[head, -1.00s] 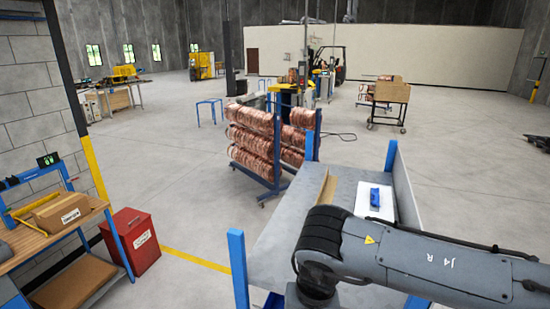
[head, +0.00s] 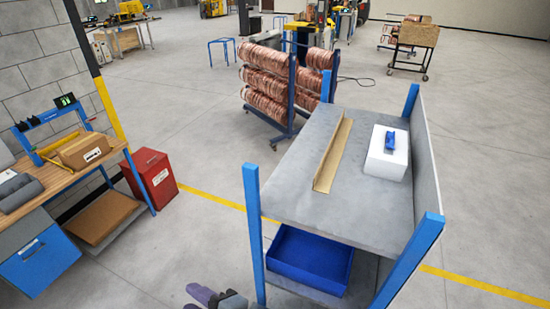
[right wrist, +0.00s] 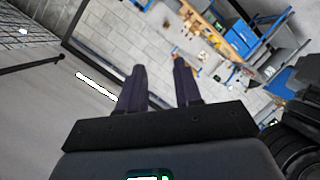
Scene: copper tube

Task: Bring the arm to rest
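My right gripper (head: 200,294) shows at the bottom edge of the head view, low and in front of the grey workbench, clear of it. In the right wrist view its two dark fingers (right wrist: 159,66) stand apart with nothing between them, so it is open and empty. My left gripper is in neither view. On the grey workbench (head: 290,185) lie a long brown angled strip (head: 333,155) and a white block (head: 387,153) with a blue item (head: 390,140) on top.
A blue bin (head: 308,262) sits on the workbench's lower shelf. Blue posts (head: 253,230) rise at its corners. A rack of copper coils (head: 270,85) stands behind. A red box (head: 150,178) and wooden table (head: 60,190) are left. Floor between is open.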

